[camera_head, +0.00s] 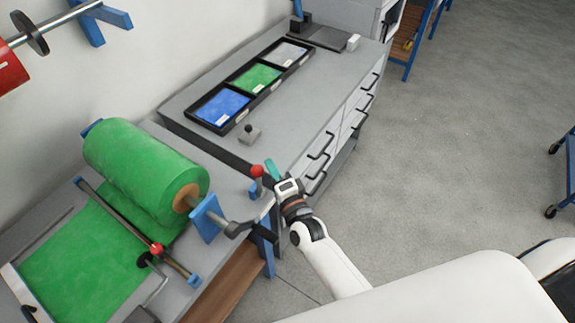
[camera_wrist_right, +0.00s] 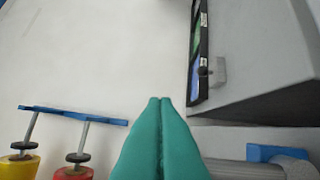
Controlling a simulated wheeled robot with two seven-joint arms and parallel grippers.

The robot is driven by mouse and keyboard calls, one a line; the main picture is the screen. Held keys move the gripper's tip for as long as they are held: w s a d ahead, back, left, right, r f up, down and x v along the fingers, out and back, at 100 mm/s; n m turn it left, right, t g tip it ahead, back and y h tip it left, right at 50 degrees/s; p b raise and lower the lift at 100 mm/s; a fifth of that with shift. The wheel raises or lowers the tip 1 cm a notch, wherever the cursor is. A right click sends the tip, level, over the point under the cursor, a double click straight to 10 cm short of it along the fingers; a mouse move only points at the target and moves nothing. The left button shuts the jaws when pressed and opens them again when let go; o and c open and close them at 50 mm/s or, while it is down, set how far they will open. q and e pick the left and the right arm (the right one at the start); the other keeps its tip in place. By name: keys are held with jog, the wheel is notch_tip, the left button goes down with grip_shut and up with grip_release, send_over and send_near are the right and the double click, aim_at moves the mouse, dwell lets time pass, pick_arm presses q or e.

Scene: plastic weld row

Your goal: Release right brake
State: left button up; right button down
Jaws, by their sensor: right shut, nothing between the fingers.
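A brake lever with a red knob (camera_head: 257,171) stands at the right end of the green roll (camera_head: 140,165) in the head view, above the blue roll bracket (camera_head: 206,217). My right gripper (camera_head: 271,167) has teal fingers and is just right of the red knob; I cannot tell whether they touch. In the right wrist view the gripper's fingers (camera_wrist_right: 160,100) are pressed together with nothing between them. The red knob does not show in the wrist view. My left gripper is not in view.
A grey cabinet (camera_head: 185,100) beyond the roll bench carries a black tray (camera_head: 228,123) of blue, green and grey sheets. A small grey box with a black knob (camera_head: 249,133) sits near its front. A second red knob (camera_head: 156,249) is on the sheet bar.

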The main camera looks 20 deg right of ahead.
jog(key=shift+s+a+n+t+b, duration=0.35)
jog(key=shift+a+n, duration=0.1)
jog(key=shift+n, duration=0.25)
